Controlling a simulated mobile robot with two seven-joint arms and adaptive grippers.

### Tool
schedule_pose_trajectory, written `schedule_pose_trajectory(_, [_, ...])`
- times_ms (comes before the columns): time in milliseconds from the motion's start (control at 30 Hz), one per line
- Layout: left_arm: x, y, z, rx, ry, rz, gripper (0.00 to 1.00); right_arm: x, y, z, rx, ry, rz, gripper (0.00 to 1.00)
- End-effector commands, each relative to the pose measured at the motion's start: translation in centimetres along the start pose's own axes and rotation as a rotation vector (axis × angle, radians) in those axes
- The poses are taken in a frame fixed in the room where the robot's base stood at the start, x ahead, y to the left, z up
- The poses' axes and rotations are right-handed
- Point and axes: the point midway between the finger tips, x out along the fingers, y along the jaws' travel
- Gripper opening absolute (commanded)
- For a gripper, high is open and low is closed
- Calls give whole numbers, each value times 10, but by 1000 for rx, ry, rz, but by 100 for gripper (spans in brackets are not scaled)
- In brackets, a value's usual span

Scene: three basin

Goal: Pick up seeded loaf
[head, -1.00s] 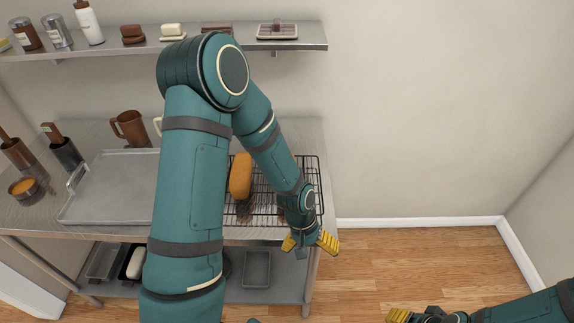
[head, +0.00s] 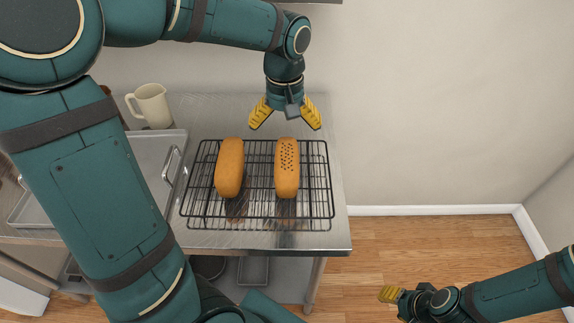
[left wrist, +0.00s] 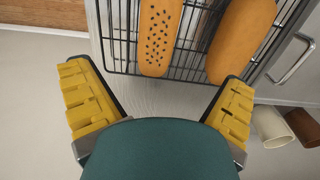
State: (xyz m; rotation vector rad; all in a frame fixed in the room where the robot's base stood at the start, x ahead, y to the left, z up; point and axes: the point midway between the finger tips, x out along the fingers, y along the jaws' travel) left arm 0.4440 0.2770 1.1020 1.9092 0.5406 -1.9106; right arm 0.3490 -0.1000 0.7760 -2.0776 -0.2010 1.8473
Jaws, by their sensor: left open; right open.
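The seeded loaf (head: 287,168), an orange-brown loaf with dark specks on top, lies on the wire rack on the right. It also shows in the left wrist view (left wrist: 158,38), at the top between the finger directions. A plain loaf (head: 229,168) lies to its left on the same rack. My left gripper (head: 285,117) is open and empty, pointing down just behind the far end of the seeded loaf, apart from it. Its yellow fingers also show in the left wrist view (left wrist: 158,108). My right gripper (head: 388,296) is at the lower right, away from the table, with its fingers partly visible.
The black wire rack (head: 322,205) stands on the metal table (head: 338,235), near its right edge. A metal tray (head: 150,150) lies to the left. A cream pitcher (head: 152,105) stands behind it. The tabletop right of the rack is a narrow clear strip.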

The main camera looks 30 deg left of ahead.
Motion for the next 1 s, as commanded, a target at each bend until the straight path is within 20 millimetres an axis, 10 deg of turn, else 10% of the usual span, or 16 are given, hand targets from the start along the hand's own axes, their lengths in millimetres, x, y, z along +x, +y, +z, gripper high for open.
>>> schedule_pose_trajectory(1000, [131,4,-2,1,-2,-1,100,33,12,5,-6,-7,-1,47])
